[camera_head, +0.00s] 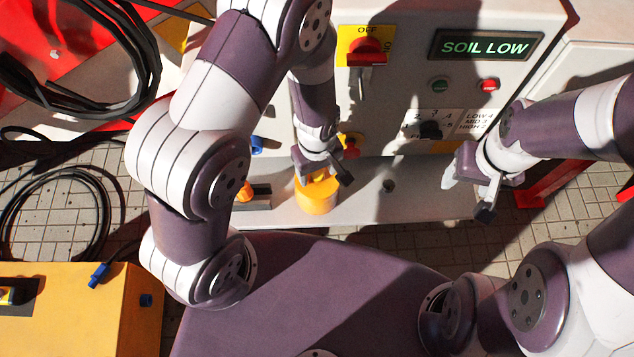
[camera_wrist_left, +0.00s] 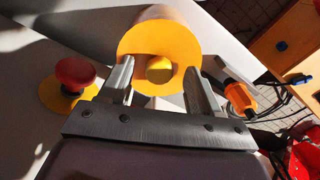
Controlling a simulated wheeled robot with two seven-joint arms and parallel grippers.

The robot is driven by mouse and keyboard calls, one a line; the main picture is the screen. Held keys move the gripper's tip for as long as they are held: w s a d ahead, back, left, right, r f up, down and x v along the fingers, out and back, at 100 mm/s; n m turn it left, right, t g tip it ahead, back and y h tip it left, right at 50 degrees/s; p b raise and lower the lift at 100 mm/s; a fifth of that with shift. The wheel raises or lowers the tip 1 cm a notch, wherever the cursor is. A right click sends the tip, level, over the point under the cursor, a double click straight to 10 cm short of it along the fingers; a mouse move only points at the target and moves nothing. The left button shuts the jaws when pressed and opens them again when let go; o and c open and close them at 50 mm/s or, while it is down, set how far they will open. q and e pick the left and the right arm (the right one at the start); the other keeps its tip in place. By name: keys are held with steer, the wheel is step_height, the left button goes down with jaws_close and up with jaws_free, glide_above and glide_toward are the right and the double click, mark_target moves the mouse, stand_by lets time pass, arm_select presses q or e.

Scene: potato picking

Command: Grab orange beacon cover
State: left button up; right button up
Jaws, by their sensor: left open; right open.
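The orange beacon cover (camera_head: 318,195) is a short yellow-orange cylinder on the pale ledge at the foot of the control panel. In the left wrist view the cover (camera_wrist_left: 160,35) shows as a round orange face with a yellow knob (camera_wrist_left: 159,69) in its middle. My left gripper (camera_head: 325,172) is right above the cover, partly hiding it. In the left wrist view its open fingers (camera_wrist_left: 158,82) stand to either side of the knob; I cannot tell whether they touch it. My right gripper (camera_head: 468,190) is open and empty, in front of the panel's right side.
The panel (camera_head: 400,85) carries a red rotary switch (camera_head: 366,50), a "SOIL LOW" display (camera_head: 486,46), buttons and a dial. A red emergency button (camera_wrist_left: 75,73) and an orange connector (camera_wrist_left: 240,97) flank the left gripper. Black cables (camera_head: 80,60) lie at left; a yellow box (camera_head: 90,320) stands lower left.

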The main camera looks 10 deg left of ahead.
arm_select(q)
steer(key=c, duration=1.2)
jaws_close()
steer(key=shift+r, duration=0.15)
